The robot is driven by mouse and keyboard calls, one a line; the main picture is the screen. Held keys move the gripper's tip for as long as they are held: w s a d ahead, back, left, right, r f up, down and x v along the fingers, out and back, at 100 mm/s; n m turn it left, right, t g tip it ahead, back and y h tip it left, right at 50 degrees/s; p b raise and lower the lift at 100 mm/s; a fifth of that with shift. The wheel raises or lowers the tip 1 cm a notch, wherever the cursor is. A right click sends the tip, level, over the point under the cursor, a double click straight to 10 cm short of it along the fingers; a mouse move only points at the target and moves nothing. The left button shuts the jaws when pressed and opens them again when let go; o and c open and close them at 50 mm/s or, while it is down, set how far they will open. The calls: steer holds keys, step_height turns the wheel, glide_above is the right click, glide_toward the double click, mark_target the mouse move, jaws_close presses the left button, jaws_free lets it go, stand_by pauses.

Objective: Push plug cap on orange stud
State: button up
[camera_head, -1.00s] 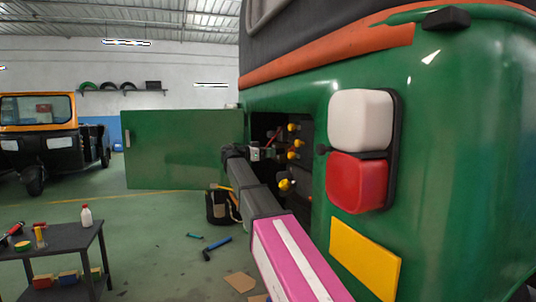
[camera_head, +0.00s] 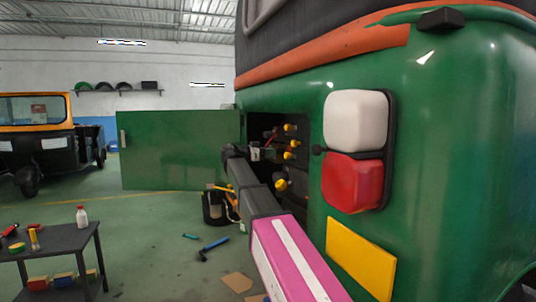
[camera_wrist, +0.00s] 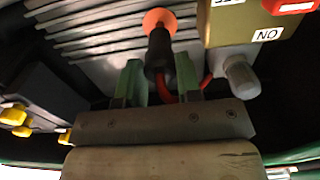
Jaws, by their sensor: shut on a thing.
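In the wrist view the black plug cap (camera_wrist: 160,58) stands between the green fingers of my gripper (camera_wrist: 160,80), which is shut on it. A red cable (camera_wrist: 205,80) shows behind the fingers. The cap's far end lies over an orange disc (camera_wrist: 160,18), which looks like the orange stud's base; the stud's pin is hidden. I cannot tell how far the cap sits on it. In the head view my gripper (camera_head: 255,153) is small, at the opening in the green rickshaw's side (camera_head: 430,180).
A ribbed grey casing (camera_wrist: 90,30) lies behind the cap. A box with an ON label (camera_wrist: 267,34) and a grey knob (camera_wrist: 240,76) is close on the right. Yellow-capped parts (camera_wrist: 14,115) are at left. The open green door (camera_head: 180,150) stands left of my arm.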

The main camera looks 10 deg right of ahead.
steer(key=shift+w+d, duration=0.2)
steer(key=shift+d, duration=1)
stand_by(2.3)
steer(key=o, duration=0.9)
steer(key=shift+c, duration=0.4)
steer(key=shift+a, duration=0.1)
steer(key=s+a, duration=0.1)
steer(key=a, duration=0.6)
steer(key=shift+s+a, duration=0.25)
steer(key=shift+a, duration=0.05)
